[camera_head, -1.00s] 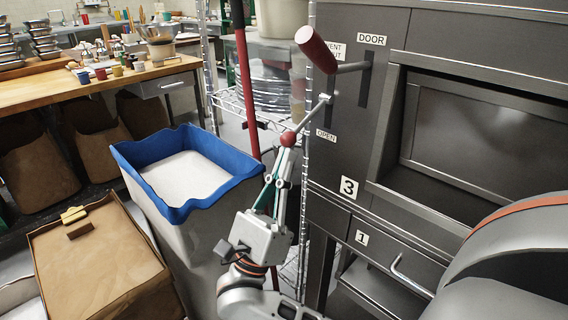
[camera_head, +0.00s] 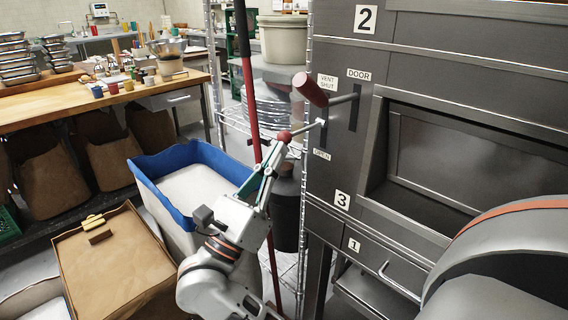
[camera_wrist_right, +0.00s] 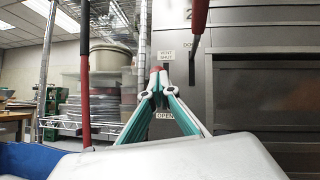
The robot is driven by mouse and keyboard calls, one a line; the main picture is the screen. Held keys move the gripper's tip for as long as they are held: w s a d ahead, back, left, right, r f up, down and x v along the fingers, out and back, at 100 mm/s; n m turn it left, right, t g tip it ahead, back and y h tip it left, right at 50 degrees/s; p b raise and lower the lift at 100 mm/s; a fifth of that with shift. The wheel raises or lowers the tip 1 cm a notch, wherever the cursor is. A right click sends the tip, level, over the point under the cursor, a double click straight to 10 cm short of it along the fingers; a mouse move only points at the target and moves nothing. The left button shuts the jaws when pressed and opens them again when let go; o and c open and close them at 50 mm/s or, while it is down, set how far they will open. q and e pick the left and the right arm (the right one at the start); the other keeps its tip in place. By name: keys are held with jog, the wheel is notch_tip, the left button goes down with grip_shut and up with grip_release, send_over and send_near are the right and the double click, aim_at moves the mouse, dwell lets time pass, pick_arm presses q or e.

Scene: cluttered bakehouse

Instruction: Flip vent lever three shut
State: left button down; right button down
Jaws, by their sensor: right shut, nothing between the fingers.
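The vent lever (camera_head: 304,129) is a thin metal rod with a red ball knob (camera_head: 285,136), standing out from a slot in the grey oven front. The "VENT SHUT" label (camera_head: 328,84) is above the slot and "OPEN" (camera_head: 321,154) is below. The number 3 plate (camera_head: 342,200) is lower on this panel. The rod slopes slightly down to its knob. My right gripper (camera_head: 275,148) is shut and empty, its tips close under the knob. In the wrist view the tips (camera_wrist_right: 155,88) meet just below the red knob (camera_wrist_right: 155,72); contact cannot be told. My left gripper is out of view.
The red-gripped door handle (camera_head: 310,90) juts out just above and right of the vent lever. A wire rack post (camera_head: 306,180) and red pole (camera_head: 247,80) stand close by. A blue-rimmed bin (camera_head: 160,165) and brown-topped box (camera_head: 115,265) are left of my arm.

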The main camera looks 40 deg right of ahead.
pick_arm(q)
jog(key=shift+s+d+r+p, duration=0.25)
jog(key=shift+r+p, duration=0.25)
jog(key=shift+p, duration=0.6)
pick_arm(e)
jog(key=shift+d+r, duration=0.15)
jog(key=shift+r, duration=2.45)
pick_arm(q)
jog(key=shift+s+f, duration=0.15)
